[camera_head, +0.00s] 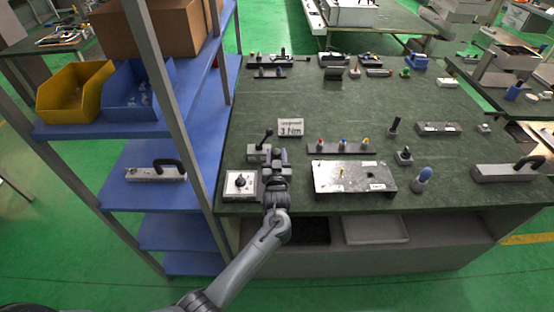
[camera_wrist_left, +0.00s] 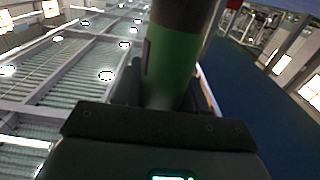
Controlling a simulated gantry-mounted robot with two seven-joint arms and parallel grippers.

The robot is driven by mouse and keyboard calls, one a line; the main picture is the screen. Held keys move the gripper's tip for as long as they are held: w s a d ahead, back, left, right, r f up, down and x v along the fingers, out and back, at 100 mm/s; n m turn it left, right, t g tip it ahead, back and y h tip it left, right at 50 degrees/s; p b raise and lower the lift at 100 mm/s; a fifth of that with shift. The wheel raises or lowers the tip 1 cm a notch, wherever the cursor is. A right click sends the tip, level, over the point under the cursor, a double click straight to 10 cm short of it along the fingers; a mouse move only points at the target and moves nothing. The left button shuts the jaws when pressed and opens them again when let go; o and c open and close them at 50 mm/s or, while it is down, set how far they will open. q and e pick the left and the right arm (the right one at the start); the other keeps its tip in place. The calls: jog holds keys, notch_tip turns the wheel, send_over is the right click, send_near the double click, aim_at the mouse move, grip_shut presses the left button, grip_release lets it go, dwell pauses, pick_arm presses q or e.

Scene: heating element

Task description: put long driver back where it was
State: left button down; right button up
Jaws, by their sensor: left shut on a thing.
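The long driver (camera_wrist_left: 172,65) fills the middle of the left wrist view as a thick cylinder, dark at the top and green below. My left gripper (camera_head: 270,157) is shut on it. In the head view this gripper is low over the front left of the green bench, beside a small grey block (camera_head: 254,152). A dark upright piece with a round top (camera_head: 268,134) shows just beyond the gripper; I cannot tell whether it is part of the driver. The driver's lower end is hidden. My right gripper is in neither view.
A white box with a black knob (camera_head: 240,183) stands left of my wrist. A metal plate (camera_head: 340,178), a rack with coloured tips (camera_head: 341,147) and a "3 Nm" sign (camera_head: 290,127) are to the right. A blue shelf (camera_head: 150,190) borders the left.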

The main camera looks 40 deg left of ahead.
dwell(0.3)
pick_arm(q)
jog(key=shift+f, duration=0.1)
jog(key=c, duration=0.6)
grip_release()
